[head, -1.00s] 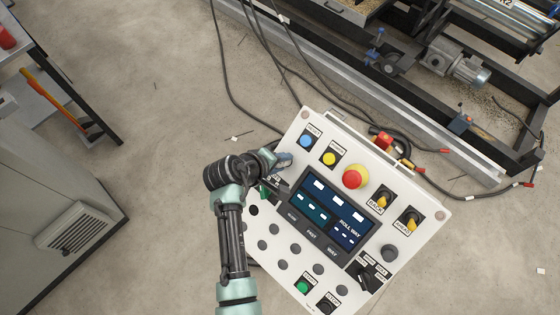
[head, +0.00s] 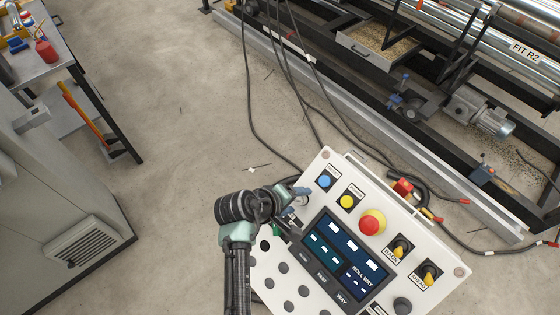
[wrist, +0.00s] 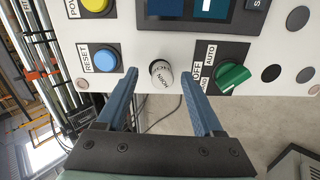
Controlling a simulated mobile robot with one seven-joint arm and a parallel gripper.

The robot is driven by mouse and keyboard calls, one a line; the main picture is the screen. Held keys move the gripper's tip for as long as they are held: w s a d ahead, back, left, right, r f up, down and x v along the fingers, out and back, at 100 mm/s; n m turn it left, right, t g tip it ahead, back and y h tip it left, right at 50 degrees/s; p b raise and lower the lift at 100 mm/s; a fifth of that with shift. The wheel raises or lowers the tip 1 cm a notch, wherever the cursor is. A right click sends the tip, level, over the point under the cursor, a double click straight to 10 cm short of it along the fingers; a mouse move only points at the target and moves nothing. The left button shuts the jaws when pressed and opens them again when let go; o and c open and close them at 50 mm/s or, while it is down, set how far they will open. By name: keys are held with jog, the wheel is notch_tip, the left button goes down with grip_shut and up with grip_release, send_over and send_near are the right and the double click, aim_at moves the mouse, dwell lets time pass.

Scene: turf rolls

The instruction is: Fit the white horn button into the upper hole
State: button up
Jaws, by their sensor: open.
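The white horn button (wrist: 161,74) is a short white cylinder marked HORN. In the wrist view it stands at the white control panel (wrist: 300,48), between the blue RESET button (wrist: 105,61) and the green OFF/AUTO knob (wrist: 232,77). My gripper (wrist: 159,76) is open, with one blue finger on each side of the horn button and visible gaps to both. I cannot tell whether the button is fully seated, and no open upper hole shows beneath it.
The panel also carries a yellow button (head: 347,202), a red stop button (head: 372,223) and a dark screen (head: 343,254). Black cables (head: 300,90) run across the floor behind it. A grey cabinet (head: 60,190) stands at the left, with bare floor between.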

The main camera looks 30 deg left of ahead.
jog(key=b+v, duration=0.1)
jog(key=v, duration=1)
